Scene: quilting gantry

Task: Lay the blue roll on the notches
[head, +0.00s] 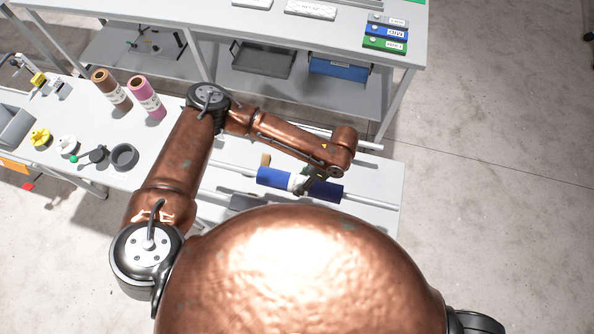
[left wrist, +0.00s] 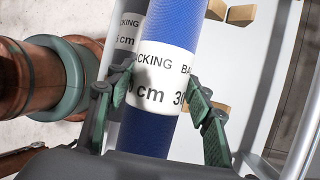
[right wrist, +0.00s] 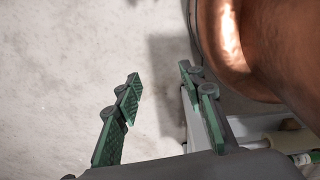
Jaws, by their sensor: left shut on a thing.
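The blue roll (head: 273,178) with a white label lies across the right part of the long white table, with a pale rod out of both ends. My left gripper (head: 309,181) is shut around its labelled middle. In the left wrist view the blue roll (left wrist: 174,25) runs between the two green-padded fingers (left wrist: 155,105). Tan wooden blocks (left wrist: 242,14), perhaps the notched supports, show beside and below it; one block (head: 265,160) shows behind the roll in the head view. I cannot tell whether the rod touches any notch. My right gripper (right wrist: 165,112) is open and empty over the floor.
A dark grey roll (head: 247,202) lies close in front of the blue one, partly hidden by my body. Brown (head: 110,88) and pink (head: 146,97) rolls stand on the table's left part. A grey shelved bench (head: 290,30) stands behind. Bare floor lies right.

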